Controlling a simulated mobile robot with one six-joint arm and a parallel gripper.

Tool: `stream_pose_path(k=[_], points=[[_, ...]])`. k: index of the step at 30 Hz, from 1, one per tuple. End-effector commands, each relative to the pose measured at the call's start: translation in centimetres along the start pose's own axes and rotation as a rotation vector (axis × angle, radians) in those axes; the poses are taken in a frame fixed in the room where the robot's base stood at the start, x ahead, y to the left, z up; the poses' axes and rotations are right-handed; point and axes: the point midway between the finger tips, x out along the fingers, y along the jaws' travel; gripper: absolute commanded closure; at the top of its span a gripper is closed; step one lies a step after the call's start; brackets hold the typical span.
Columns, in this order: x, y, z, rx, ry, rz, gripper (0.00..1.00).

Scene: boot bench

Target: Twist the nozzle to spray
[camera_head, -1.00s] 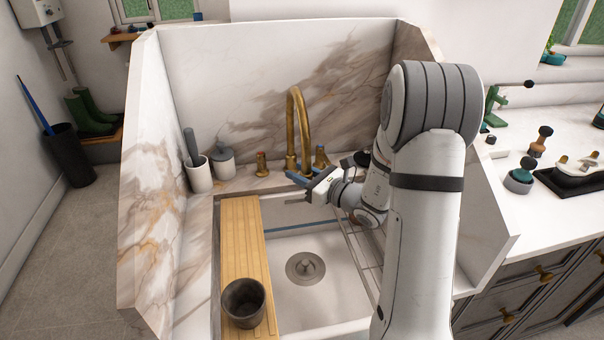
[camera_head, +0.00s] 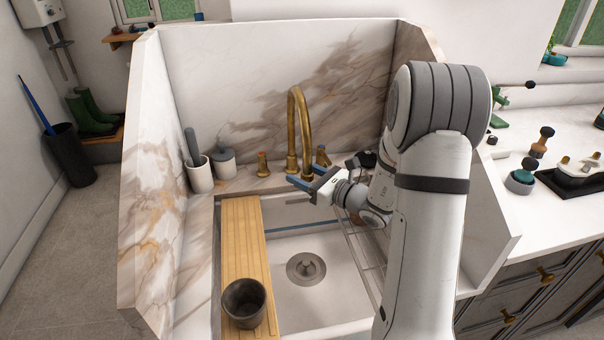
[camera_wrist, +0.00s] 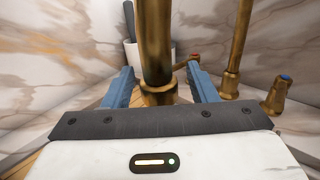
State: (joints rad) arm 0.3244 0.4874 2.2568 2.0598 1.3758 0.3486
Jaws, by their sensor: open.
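The brass tap's curved spout (camera_head: 306,120) comes down toward the sink, and its lower end is the nozzle. In the wrist view the nozzle (camera_wrist: 158,94) shows as a dark band with a brass ring below it. My gripper (camera_head: 305,176) is open, with its blue fingers by the spout's lower end. In the wrist view my gripper (camera_wrist: 161,80) has one finger on each side of the nozzle, with a visible gap on both sides. The nozzle's very bottom is hidden behind the gripper body.
Brass tap handles stand left (camera_head: 262,164) and right (camera_head: 321,155) of the spout. The white sink (camera_head: 325,285) lies below, with a wooden board (camera_head: 241,225) bearing a dark cup (camera_head: 243,302). Marble panels close in the back and sides.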

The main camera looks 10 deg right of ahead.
Motion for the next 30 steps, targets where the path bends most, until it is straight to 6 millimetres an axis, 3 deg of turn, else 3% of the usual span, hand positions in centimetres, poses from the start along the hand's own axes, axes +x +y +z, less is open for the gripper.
stream_pose_path(k=[6, 12, 30], points=[[-3.9, -0.1, -0.1, -0.001, 0.000, -0.005, 0.48], [-6.4, -0.1, -0.1, 0.000, 0.000, -0.003, 0.48], [-6.9, 0.0, 0.0, 0.000, 0.000, 0.000, 0.48]])
